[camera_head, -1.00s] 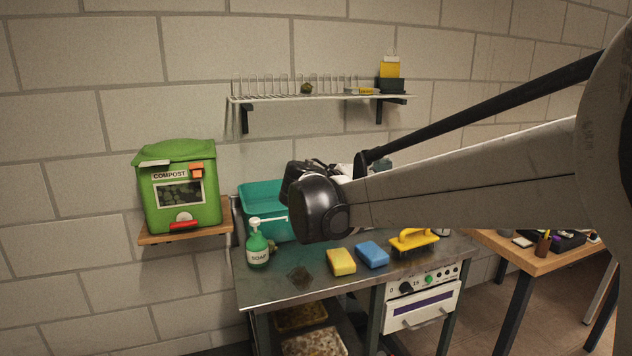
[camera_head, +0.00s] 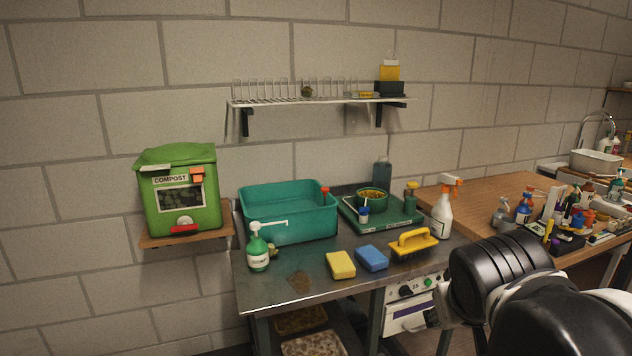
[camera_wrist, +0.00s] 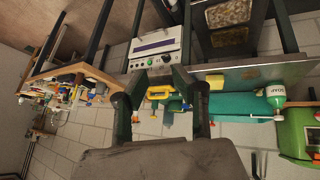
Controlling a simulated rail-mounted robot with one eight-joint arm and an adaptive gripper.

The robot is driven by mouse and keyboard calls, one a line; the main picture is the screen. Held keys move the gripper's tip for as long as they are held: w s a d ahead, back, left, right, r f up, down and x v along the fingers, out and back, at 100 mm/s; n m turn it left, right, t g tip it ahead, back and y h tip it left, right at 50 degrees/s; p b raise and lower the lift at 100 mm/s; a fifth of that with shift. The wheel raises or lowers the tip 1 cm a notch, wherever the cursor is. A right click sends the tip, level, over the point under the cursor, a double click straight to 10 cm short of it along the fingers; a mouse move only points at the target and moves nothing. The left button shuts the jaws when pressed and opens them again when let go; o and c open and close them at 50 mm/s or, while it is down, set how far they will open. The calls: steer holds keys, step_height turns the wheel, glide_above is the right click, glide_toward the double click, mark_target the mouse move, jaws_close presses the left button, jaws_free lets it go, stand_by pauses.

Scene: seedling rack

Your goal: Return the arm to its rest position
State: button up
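My arm shows at the lower right of the head view, its dark rounded joint in front of the steel table's right end. My gripper (camera_wrist: 158,90) shows in the wrist view with its two dark fingers spread apart. No object is held between them. Beyond the fingers the tilted wrist view shows the bench with the white control panel (camera_wrist: 155,47) and a yellow-handled float (camera_wrist: 158,92). In the head view my fingers cannot be made out clearly.
The steel table (camera_head: 310,290) holds a teal basin (camera_head: 287,225), a soap bottle (camera_head: 258,250), a yellow sponge (camera_head: 341,264), a blue sponge (camera_head: 372,258) and the yellow float (camera_head: 413,243). A green compost bin (camera_head: 180,195) stands left. A wooden bench (camera_head: 485,197) with several bottles stands right.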

steer(key=s+a+f+y, duration=0.2)
steer(key=s+f, duration=0.1)
steer(key=s, duration=0.3)
steer(key=shift+s+f+m, duration=0.25)
steer(key=shift+f+m, duration=0.05)
steer(key=shift+m, duration=0.1)
steer(key=shift+o, duration=0.3)
stand_by(1.0)
